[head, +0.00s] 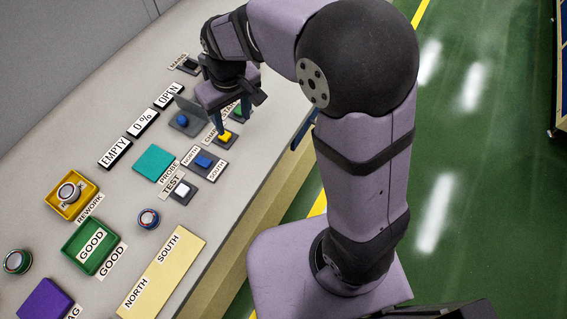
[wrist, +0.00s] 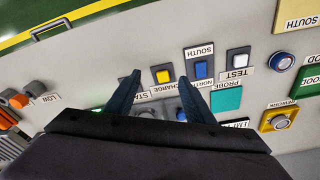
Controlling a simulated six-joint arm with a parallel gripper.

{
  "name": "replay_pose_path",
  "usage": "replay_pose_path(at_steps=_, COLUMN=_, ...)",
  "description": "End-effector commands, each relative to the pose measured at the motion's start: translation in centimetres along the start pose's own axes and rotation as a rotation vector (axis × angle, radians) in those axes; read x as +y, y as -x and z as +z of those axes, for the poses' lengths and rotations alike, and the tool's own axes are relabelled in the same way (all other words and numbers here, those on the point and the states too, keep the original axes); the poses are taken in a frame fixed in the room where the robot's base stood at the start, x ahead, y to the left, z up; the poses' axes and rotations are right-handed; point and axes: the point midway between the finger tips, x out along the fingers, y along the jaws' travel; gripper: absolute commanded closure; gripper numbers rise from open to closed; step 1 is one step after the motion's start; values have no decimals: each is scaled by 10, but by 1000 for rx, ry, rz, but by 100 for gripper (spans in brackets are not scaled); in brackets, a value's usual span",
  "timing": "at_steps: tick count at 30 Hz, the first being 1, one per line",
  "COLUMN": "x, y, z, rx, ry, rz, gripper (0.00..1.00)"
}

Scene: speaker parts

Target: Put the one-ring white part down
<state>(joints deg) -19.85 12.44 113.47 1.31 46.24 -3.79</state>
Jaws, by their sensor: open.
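My gripper (head: 228,122) is open with nothing visible between its fingers. It hangs over the row of buttons at the far part of the bench. In the wrist view its blue fingers (wrist: 160,80) are spread either side of the yellow button. A round pale part (head: 69,191) sits in the yellow REWORK tray (head: 76,212), well away from my gripper. It also shows in the wrist view (wrist: 281,121). Two more round parts stand on the bench: one with red and blue rings (head: 148,218) and one at the left edge (head: 16,261). I cannot count the rings surely.
The yellow button (head: 225,136), blue switch (head: 203,161) and white TEST button (head: 182,190) lie near the gripper. A teal pad (head: 155,163), a green GOOD tray (head: 67,251), a purple block (head: 44,300) and a cream NORTH–SOUTH plate (head: 165,275) share the bench.

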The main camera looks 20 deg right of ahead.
Motion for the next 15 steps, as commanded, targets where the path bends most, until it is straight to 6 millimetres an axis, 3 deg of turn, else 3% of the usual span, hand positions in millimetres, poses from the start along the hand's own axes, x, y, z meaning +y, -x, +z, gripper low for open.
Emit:
replay_pose_path(at_steps=1, x=21, y=0, z=29, rx=-20, ry=-66, rz=9, gripper=51)
replay_pose_path(at_steps=3, x=41, y=-1, z=66, rx=-44, ry=-143, rz=19, gripper=51)
replay_pose_path(at_steps=6, x=59, y=-4, z=114, rx=-77, ry=-237, rz=28, gripper=51)
replay_pose_path(at_steps=10, x=68, y=-9, z=162, rx=-108, ry=-326, rz=35, gripper=51)
replay_pose_path(at_steps=15, x=70, y=-13, z=194, rx=-129, ry=-384, rz=38, gripper=51)
